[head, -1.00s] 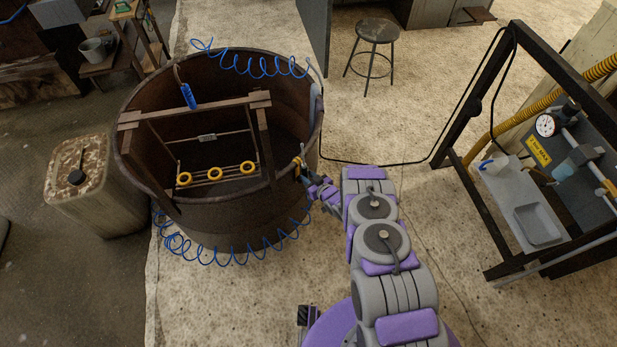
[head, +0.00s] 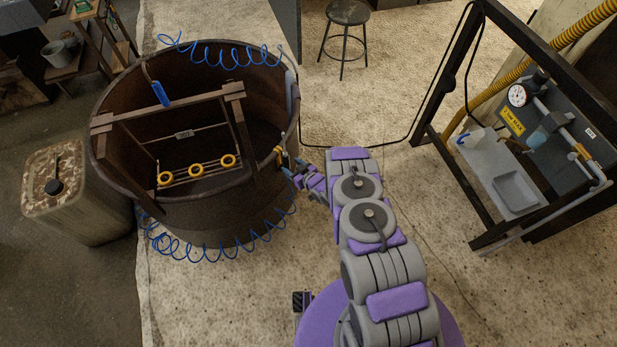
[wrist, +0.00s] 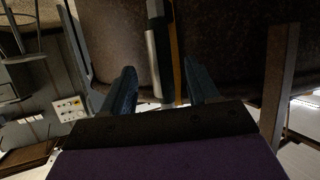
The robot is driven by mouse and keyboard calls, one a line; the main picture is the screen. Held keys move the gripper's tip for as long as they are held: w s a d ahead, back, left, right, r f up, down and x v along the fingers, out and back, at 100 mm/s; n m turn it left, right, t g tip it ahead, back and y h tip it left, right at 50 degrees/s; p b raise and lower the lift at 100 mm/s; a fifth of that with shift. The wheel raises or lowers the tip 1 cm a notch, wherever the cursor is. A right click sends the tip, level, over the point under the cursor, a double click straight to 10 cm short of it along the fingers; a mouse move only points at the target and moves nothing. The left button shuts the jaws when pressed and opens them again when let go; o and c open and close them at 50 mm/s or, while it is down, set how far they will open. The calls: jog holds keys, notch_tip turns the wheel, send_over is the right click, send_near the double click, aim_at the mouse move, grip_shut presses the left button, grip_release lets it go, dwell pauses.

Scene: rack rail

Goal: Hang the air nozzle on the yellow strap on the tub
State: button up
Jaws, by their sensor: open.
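The brown round tub (head: 190,205) stands left of my arm. The yellow strap (head: 279,153) is on its right rim, and it shows as a yellow band between my fingers in the wrist view (wrist: 176,50). A slim grey metal piece with a dark upper part (wrist: 153,55), seemingly the air nozzle, hangs upright close beside the strap. I cannot tell whether it is hooked on it. My gripper (wrist: 158,66) is open, with a finger on either side of both and visible gaps. In the head view my gripper (head: 286,164) is small at the rim.
A blue coiled hose (head: 215,245) loops around the tub's front. A blue handle-like piece (head: 160,93) hangs by the wooden frame inside the tub. A rusty canister (head: 60,190) stands left, a stool (head: 347,14) behind, and a dark frame with a gauge panel (head: 545,120) right.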

jog(key=p+v, duration=0.4)
jog(key=v, duration=1.2)
jog(key=shift+f, duration=0.15)
jog(key=shift+w, duration=0.1)
jog(key=w+d+r+g+h, duration=0.35)
jog(key=w+r, duration=0.45)
jog(key=r, duration=0.5)
jog(key=s+d+r+m+g+h, duration=0.1)
jog(key=s+d+r+h, duration=0.15)
jog(key=r, duration=0.55)
jog(key=s+d+r+m+g+h, duration=0.1)
jog(key=s+d+r, duration=0.15)
jog(key=r, duration=0.65)
jog(key=s+d+r+m+g+h, duration=0.1)
jog(key=s+r+m+g, duration=0.1)
jog(key=s+r, duration=0.6)
jog(key=s+d+r+m+g+h, duration=0.1)
jog(key=s+d+r+g, duration=0.1)
jog(key=s+r, duration=0.5)
jog(key=s+a+r+m+g, duration=0.1)
jog(key=s+r, duration=0.2)
jog(key=s, duration=0.9)
jog(key=s+a+r+m+g, duration=0.1)
jog(key=s+r+m+g, duration=0.1)
jog(key=s, duration=1.1)
jog(key=shift+a+r, duration=0.35)
jog(key=shift+r, duration=0.3)
